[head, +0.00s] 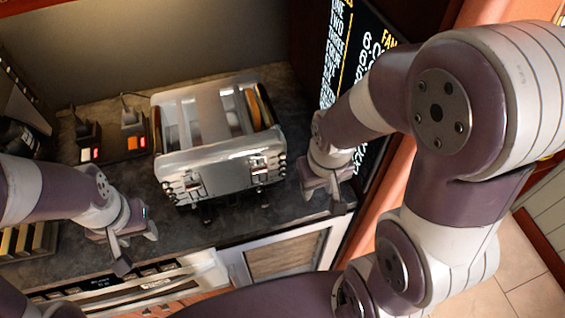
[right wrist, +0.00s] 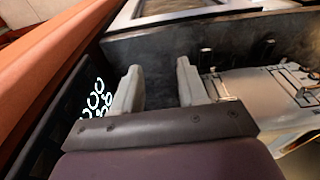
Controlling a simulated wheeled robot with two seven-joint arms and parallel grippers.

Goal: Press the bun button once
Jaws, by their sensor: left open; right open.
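The silver toaster (head: 222,172) stands on the dark counter, with a bread slice (head: 262,108) showing in its right slot. Small button clusters sit at the left (head: 183,190) and right (head: 268,168) of its front; the bun button's label is too small to read. My right gripper (head: 325,192) is open and empty, just right of the toaster and apart from it. In the right wrist view its two fingers (right wrist: 160,88) are spread, with the toaster (right wrist: 265,95) to their right. My left gripper (head: 137,246) is open and empty, in front and left of the toaster.
A black menu board (head: 352,50) rises behind my right arm. An oven front (head: 150,288) is below the counter (head: 215,232) edge.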

